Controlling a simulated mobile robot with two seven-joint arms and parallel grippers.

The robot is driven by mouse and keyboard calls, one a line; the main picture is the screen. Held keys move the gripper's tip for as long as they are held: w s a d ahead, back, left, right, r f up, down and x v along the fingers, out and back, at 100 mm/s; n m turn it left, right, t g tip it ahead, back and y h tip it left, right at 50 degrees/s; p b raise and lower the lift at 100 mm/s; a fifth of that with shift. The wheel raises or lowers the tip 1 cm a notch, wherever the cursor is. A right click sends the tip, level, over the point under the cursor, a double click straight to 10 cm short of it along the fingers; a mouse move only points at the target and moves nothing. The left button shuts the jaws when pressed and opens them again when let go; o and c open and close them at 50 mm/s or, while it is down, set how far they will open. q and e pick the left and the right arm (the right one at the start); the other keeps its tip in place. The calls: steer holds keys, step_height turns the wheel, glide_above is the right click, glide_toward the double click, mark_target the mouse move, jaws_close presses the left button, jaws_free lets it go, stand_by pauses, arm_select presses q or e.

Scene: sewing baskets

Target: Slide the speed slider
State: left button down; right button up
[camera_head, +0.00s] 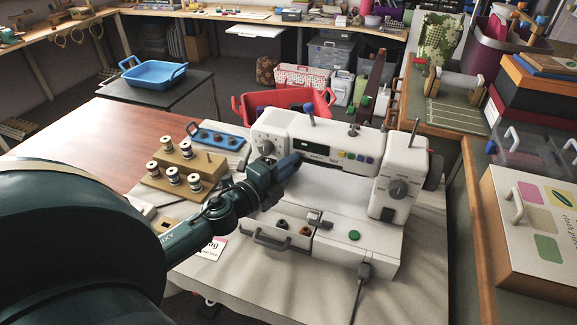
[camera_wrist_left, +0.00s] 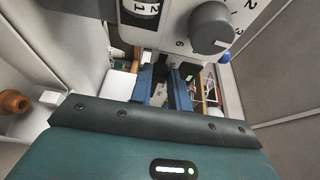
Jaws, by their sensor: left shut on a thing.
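The white sewing machine (camera_head: 387,162) stands on a cloth-covered table, with a dial, a small display and coloured buttons on its front. The left gripper is shut on what seems to be the speed slider's knob, which the fingers hide. The slider's track and setting cannot be made out. My right gripper is not in view.
A wooden spool stand (camera_head: 184,165) and a blue tray (camera_head: 217,136) lie left of the machine. A red basket (camera_head: 322,103) is behind it. An open drawer (camera_head: 270,240) with bobbins is below my left gripper. A wooden counter with boxes runs along the right.

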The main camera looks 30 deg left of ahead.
mark_target(317, 162)
arm_select(q)
steer(key=d, duration=0.2)
steer(key=w+d+p, duration=0.1)
steer(key=d, duration=0.1)
steer(key=c, duration=1.3)
jaws_free()
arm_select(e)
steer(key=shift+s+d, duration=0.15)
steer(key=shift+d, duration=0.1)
arm_select(q)
steer(key=shift+s+a+f, duration=0.1)
steer(key=shift+s+f, duration=0.05)
steer(key=shift+s, duration=0.4)
steer(key=shift+s+a+b, duration=0.3)
steer(key=shift+s+b, duration=0.25)
steer(key=shift+s, duration=1.45)
steer(key=shift+s+a+b, duration=0.35)
steer(key=shift+s+b, duration=0.15)
steer(key=shift+s, duration=1.5)
steer(key=shift+s+a+b, duration=0.3)
steer(key=shift+s+b, duration=0.25)
steer(key=shift+s, duration=1.45)
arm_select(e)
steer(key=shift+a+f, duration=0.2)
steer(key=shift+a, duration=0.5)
